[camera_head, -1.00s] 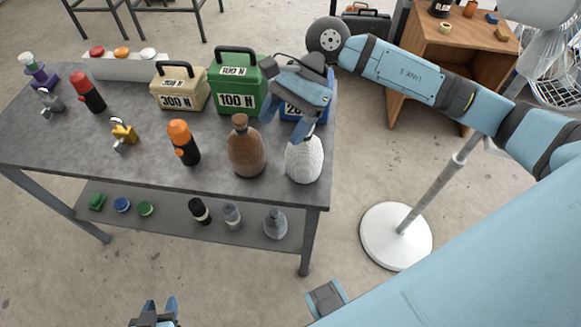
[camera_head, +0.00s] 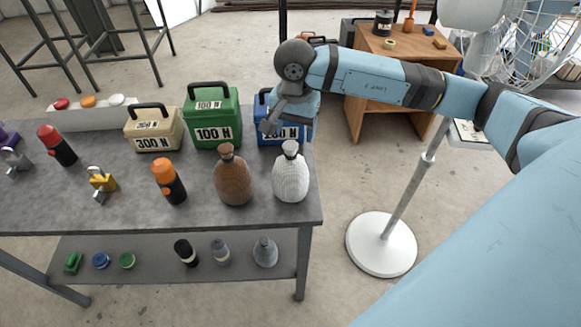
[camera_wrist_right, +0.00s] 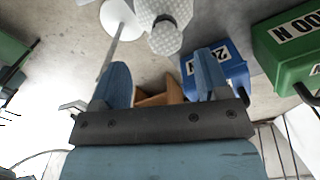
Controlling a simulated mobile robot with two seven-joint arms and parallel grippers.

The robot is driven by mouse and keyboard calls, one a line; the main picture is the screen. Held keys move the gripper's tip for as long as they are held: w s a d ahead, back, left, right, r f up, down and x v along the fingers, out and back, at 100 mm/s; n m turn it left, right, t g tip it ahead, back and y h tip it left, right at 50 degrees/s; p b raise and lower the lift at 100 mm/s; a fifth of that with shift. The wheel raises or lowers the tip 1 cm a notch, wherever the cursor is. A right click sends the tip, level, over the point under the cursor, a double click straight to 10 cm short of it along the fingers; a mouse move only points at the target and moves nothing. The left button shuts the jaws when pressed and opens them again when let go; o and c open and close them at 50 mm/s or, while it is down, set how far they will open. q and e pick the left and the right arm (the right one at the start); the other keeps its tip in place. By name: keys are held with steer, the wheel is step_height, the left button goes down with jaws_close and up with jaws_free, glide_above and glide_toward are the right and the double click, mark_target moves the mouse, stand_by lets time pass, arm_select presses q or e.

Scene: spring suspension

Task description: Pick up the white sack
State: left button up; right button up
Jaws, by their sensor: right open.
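The white sack (camera_head: 290,178) stands upright near the right end of the grey table (camera_head: 110,212) in the head view. It has a dimpled body and a narrow neck. In the wrist view the sack (camera_wrist_right: 172,14) shows at the top centre, beyond the fingertips. My right gripper (camera_head: 287,124) is open and empty, above and behind the sack, in front of the blue box. In the wrist view its two blue fingers (camera_wrist_right: 162,68) are spread wide, with the sack apart from them. My left gripper is out of view.
A brown sack (camera_head: 234,178) stands close to the left of the white one. The blue box (camera_head: 266,112), green box (camera_head: 212,122) and beige box (camera_head: 153,131) stand behind. A white fan stand (camera_head: 381,246) is to the right of the table.

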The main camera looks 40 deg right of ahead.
mark_target(291, 144)
steer(key=shift+a+f, duration=0.1)
steer(key=shift+f, duration=0.7)
steer(key=f, duration=0.1)
steer(key=f+p, duration=0.1)
steer(key=f, duration=0.3)
steer(key=shift+w+a+p, duration=0.15)
steer(key=shift+a+p, duration=0.2)
steer(key=shift+f, duration=0.25)
jaws_close()
